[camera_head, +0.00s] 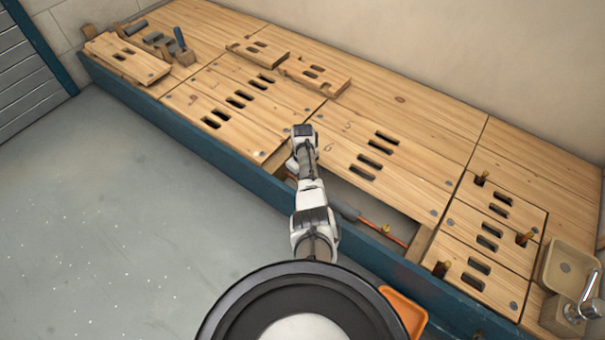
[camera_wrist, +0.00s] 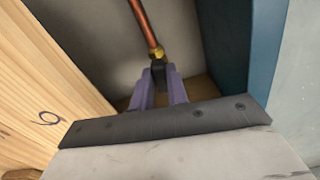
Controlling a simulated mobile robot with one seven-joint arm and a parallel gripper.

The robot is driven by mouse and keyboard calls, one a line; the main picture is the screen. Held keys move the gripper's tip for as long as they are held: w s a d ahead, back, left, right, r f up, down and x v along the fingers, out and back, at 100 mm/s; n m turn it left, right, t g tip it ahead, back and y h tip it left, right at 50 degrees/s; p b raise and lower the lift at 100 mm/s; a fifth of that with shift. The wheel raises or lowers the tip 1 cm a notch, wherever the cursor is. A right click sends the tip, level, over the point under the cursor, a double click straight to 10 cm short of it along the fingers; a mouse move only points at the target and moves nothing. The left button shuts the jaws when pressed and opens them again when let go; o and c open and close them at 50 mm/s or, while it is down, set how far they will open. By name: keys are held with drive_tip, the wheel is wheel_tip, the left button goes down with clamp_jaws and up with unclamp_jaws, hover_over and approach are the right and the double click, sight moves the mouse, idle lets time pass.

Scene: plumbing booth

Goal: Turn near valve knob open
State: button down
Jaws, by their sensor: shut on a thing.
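The copper pipe (camera_wrist: 143,22) runs down the wrist view to a brass fitting (camera_wrist: 156,52). A small dark knob (camera_wrist: 161,70) sits at the end of that fitting. My gripper (camera_wrist: 160,80) has its two purple fingers on either side of the knob and is shut on it. In the head view my arm reaches down into the open bay at the bench front, and the copper pipe (camera_head: 385,232) shows to the right of the arm. The knob and fingertips are hidden there by my arm and the bay edge. The knob's turn angle cannot be told.
A wooden panel (camera_wrist: 42,85) marked with a number borders the bay at left in the wrist view; the blue bench wall (camera_wrist: 239,50) borders it at right. Slotted boards (camera_head: 400,165) cover the bench. A sink (camera_head: 567,268) with a tap stands at far right.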

drive_tip(key=shift+n, duration=0.8)
drive_tip(key=c, duration=1.4)
unclamp_jaws()
wheel_tip(320, 180, up, 14)
drive_tip(key=p, duration=0.5)
drive_tip(key=shift+f, duration=0.1)
